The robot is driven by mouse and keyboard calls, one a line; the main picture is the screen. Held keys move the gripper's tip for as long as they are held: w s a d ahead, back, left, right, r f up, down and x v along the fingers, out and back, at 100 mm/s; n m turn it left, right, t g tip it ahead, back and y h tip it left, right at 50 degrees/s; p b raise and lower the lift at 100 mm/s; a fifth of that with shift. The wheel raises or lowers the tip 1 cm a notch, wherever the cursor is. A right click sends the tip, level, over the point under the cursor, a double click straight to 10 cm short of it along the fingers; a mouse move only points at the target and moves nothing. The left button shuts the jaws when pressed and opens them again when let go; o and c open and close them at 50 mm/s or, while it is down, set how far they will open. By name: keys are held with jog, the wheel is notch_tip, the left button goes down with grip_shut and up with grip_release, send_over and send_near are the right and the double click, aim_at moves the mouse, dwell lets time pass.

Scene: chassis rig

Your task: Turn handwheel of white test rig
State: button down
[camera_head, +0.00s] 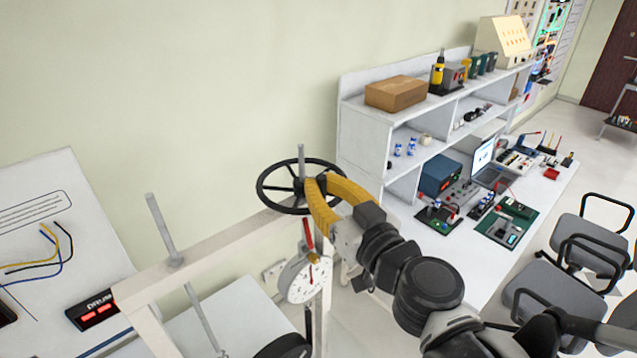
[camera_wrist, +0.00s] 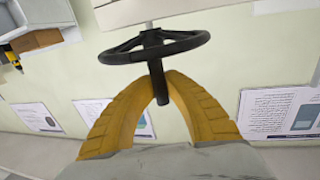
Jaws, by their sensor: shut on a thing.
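The black handwheel (camera_head: 267,199) lies roughly level on top of the white test rig (camera_head: 230,238), at its right end in the head view. My gripper (camera_head: 314,187), with yellow ribbed fingers, reaches in from the right over the wheel. The fingers and wrist hide the wheel's right side in the head view. The rig's white beam shows at the top of the wrist view (camera_wrist: 190,6).
A round dial gauge (camera_head: 303,279) hangs on the rig just below the wheel. A threaded rod (camera_head: 161,230) stands at the rig's left. A white shelf bench (camera_head: 365,131) with instruments stands to the right, beside grey chairs (camera_head: 545,290).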

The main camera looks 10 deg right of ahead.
jog(key=shift+s+f, duration=0.1)
jog(key=c, duration=1.4)
grip_release()
jog(key=shift+s, duration=0.35)
jog(key=shift+w, duration=0.25)
jog(key=v, duration=0.8)
jog(key=shift+w, duration=0.1)
